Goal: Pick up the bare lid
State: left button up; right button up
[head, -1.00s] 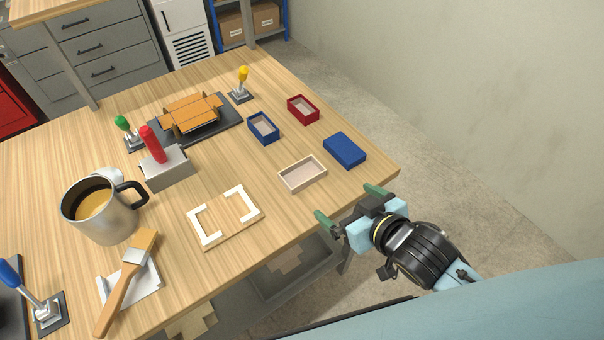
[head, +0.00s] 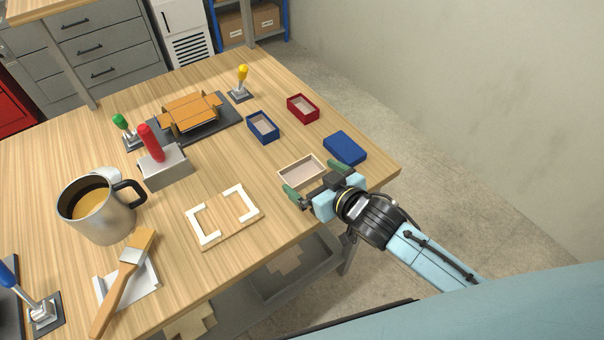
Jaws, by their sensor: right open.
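The bare lid looks to be the shallow beige tray (head: 301,169), lying open side up near the right front edge of the table. My right gripper (head: 314,180) is open, with its green fingertips spread at the near side of the beige tray. One finger is by its near left corner and the other by its right end. The gripper hides part of the near edge, and I cannot tell whether it touches. Nothing is between the fingers that I can make out. My left gripper is not in view.
A blue block-like box (head: 345,148) lies close to the right finger. A blue open box (head: 263,127) and a red one (head: 303,108) stand behind. A board with white corner pieces (head: 224,216) lies to the left. The table edge is just in front.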

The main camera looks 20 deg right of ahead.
aim_at(295, 166)
jog(key=x, duration=0.4)
jog(key=shift+d+f, duration=0.1)
jog(key=shift+f, duration=0.1)
jog(key=shift+s, duration=0.1)
jog(key=c, duration=0.7)
jog(key=shift+r, duration=0.1)
